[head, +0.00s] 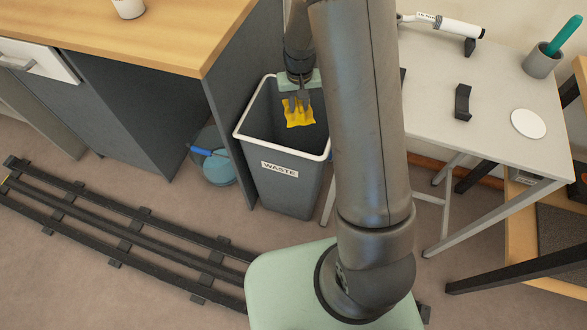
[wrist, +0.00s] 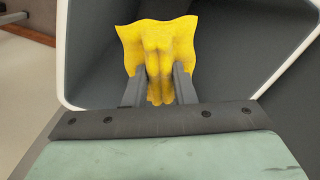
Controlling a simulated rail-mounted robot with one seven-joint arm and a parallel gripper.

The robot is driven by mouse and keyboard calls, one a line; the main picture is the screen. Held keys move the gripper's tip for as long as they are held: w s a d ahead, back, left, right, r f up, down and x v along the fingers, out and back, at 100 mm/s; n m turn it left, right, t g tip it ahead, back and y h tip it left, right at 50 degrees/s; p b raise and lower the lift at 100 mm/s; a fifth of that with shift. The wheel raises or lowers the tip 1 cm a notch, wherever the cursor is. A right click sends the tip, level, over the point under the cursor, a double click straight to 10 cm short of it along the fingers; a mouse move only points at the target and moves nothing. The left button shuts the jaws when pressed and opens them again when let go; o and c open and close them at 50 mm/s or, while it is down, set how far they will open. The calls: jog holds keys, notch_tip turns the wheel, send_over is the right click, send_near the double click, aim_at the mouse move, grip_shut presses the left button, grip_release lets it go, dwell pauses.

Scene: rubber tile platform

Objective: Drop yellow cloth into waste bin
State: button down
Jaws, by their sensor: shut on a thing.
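The yellow cloth (head: 299,114) hangs from my gripper (head: 299,101), which is shut on it. In the wrist view the cloth (wrist: 160,48) is bunched between the two fingers of my gripper (wrist: 159,84), with its edges spreading out. The waste bin (head: 284,190) is dark grey with a white rim and a WASTE label. In the head view the cloth shows against the bin's opening. In the wrist view the bin's dark inside lies behind the cloth, with the white rim (wrist: 64,60) on both sides. The bin's floor is hidden.
A wooden-topped counter (head: 140,30) stands left of the bin. A blue item (head: 216,165) lies beside the bin. Dark rails (head: 130,235) cross the floor.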

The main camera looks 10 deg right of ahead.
jog(key=c, duration=1.1)
grip_release()
notch_tip(320, 180, up, 18)
jog(key=shift+f+p, duration=0.25)
jog(key=shift+p, duration=1)
jog(key=shift+n, duration=0.5)
jog(key=s+r+p, duration=0.4)
jog(key=s+r, duration=0.1)
jog(key=s, duration=0.4)
jog(key=s+r+p, duration=0.5)
jog(key=s, duration=0.3)
jog(key=s+a+r+p, duration=0.1)
jog(key=s+r+p, duration=0.3)
jog(key=s, duration=0.5)
jog(key=shift+s+r+p, duration=0.3)
jog(key=shift+s+r, duration=0.05)
jog(key=shift+r, duration=0.25)
